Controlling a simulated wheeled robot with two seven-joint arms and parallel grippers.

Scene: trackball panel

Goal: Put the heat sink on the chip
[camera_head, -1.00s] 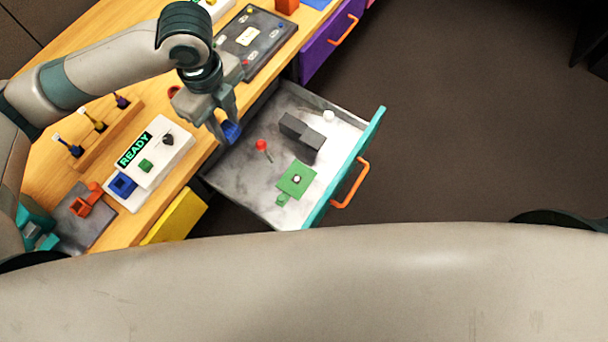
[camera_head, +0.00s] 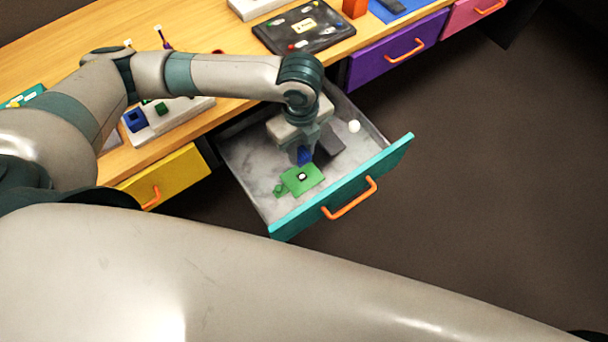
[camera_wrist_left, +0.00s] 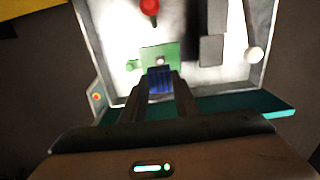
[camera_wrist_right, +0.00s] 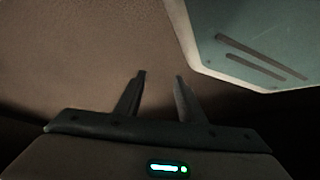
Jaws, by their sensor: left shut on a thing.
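The green circuit board (camera_head: 312,183) lies on the drawer floor with a small dark chip (camera_head: 302,177) that has a whitish top; both also show in the left wrist view, the board (camera_wrist_left: 174,52) and the chip (camera_wrist_left: 160,61). The blue finned heat sink (camera_head: 304,155) is held between the fingertips of my left gripper (camera_head: 308,147), shut on it. In the left wrist view the heat sink (camera_wrist_left: 160,79) appears just in front of the chip and overlaps the board's near edge. Whether it touches the board cannot be told. My right gripper (camera_wrist_right: 160,76) is open and empty, seen only in its wrist view.
The open drawer has a teal front (camera_head: 350,185) with an orange handle (camera_head: 350,198). Inside are dark grey blocks (camera_head: 329,143), a white ball (camera_head: 354,126) and a red-headed thing (camera_wrist_left: 150,7). A closed yellow drawer (camera_head: 165,175) is to the left.

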